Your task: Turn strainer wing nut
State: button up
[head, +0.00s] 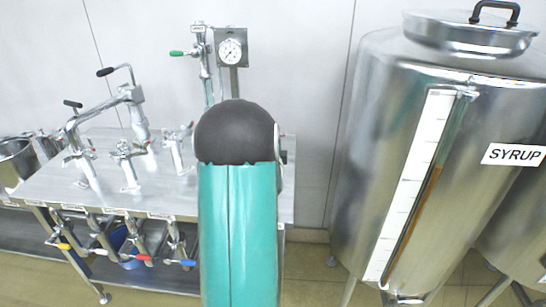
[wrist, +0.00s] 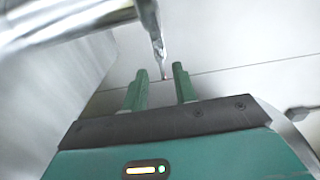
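My gripper (wrist: 160,70) shows in the wrist view with its two green fingers apart and a gap between them. A slim shiny metal piece (wrist: 152,28) comes down from the top of that view, its narrow tip close to the fingertips and in line with the gap. I cannot tell whether it is the wing nut, or whether the fingers touch it. A thick metal pipe (wrist: 70,22) crosses the upper left. In the head view my teal arm hides my gripper. Small metal fittings (head: 126,158) stand on the steel table (head: 150,198); I cannot make out the strainer wing nut among them.
A pressure gauge (head: 231,51) and a green-handled valve (head: 178,53) stand behind the table. A taller black-handled pipe (head: 133,95) rises at its left. A large steel syrup tank (head: 385,120) stands to the right. Coloured valve handles (head: 143,258) hang below the table's front edge.

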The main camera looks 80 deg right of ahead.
jog(key=s+a, duration=0.1)
jog(key=a, duration=0.8)
jog(key=shift+s+a, duration=0.3)
